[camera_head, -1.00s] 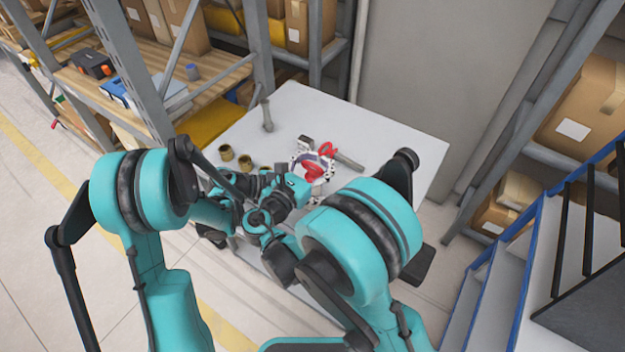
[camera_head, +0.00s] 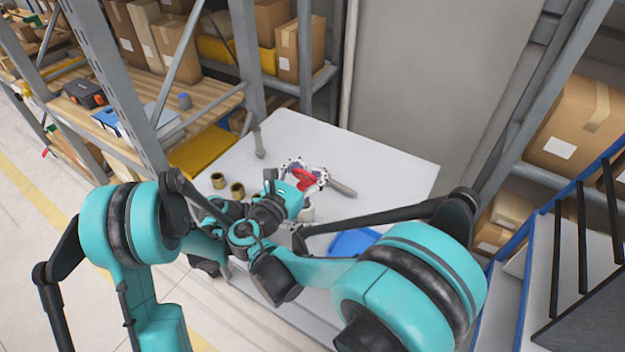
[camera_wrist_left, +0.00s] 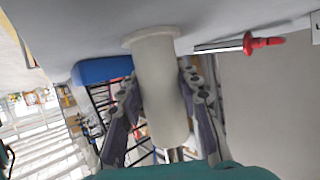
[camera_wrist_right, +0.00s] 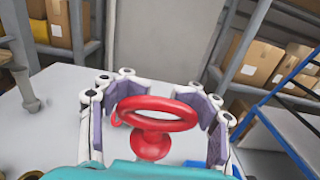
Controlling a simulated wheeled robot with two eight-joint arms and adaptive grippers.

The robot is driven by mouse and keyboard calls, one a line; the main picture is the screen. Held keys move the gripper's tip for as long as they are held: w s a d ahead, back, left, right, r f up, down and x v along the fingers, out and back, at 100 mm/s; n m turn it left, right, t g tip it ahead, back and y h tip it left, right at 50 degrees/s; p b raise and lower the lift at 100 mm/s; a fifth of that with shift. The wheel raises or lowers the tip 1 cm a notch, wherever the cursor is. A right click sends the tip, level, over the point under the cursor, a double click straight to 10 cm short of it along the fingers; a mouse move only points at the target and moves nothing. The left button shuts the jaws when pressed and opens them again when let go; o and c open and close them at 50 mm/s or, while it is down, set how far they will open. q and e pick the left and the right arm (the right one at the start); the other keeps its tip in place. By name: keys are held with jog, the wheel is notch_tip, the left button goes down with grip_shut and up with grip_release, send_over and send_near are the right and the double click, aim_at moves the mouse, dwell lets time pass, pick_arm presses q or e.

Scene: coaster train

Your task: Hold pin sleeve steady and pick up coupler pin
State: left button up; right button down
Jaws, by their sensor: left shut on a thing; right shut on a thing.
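The pin sleeve is a pale cylinder with a flange (camera_wrist_left: 158,85). In the left wrist view it sits between the fingers of my left gripper (camera_wrist_left: 155,105), which is shut on it. The flange meets the table surface. A small part of the sleeve shows in the head view (camera_head: 308,212). The coupler pin has a red ring handle with a red knob below (camera_wrist_right: 155,117). It is between the fingers of my right gripper (camera_wrist_right: 155,110), which is shut on it. In the head view the red handle (camera_head: 305,180) is beyond the sleeve.
Two brass cylinders (camera_head: 228,185) and a grey upright piece (camera_head: 259,146) stand on the left of the white table (camera_head: 385,170). A blue tray (camera_head: 352,242) is at right. Shelving borders the left.

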notch_tip(320, 180, up, 11)
jog(key=shift+r, duration=0.2)
pick_arm(q)
jog(key=o, duration=1.3)
jog(key=v, duration=1.2)
jog(key=shift+s, duration=0.1)
pick_arm(e)
jog(key=shift+f, duration=0.1)
